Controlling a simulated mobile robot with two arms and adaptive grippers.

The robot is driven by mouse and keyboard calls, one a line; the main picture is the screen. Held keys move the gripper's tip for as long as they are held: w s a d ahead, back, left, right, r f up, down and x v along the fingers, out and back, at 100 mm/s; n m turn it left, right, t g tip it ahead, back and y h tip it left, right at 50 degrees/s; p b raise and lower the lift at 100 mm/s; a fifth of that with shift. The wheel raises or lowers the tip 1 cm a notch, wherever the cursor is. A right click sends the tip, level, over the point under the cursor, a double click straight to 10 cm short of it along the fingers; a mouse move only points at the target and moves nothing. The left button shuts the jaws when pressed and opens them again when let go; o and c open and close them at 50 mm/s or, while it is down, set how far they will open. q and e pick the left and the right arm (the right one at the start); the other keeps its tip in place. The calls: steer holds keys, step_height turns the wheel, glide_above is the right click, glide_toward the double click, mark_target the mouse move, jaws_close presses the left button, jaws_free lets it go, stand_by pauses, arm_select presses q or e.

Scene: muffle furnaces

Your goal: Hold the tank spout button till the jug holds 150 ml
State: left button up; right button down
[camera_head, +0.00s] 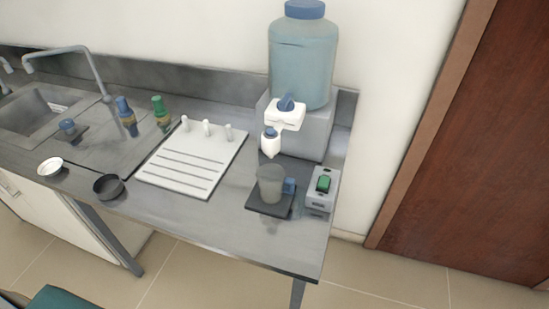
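A large blue-tinted tank (302,68) with a blue lid stands on a grey block at the back right of the bench. A white spout (285,117) with a blue knob sits at its front, and a white nozzle (269,146) with a blue top hangs below it. A grey translucent jug (270,184) stands upright under the nozzle on a dark plate (268,209). A small blue part is beside the jug's right side. A grey box with a green button (323,183) is right of the jug. I cannot make out the jug's liquid level. Neither gripper is in view.
A white grooved board (187,164) with upright pegs lies left of the jug. A sink (38,115) with a faucet, blue- and green-capped bottles (160,112) and small white and dark bowls (108,186) are further left. A brown door (470,150) is at right.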

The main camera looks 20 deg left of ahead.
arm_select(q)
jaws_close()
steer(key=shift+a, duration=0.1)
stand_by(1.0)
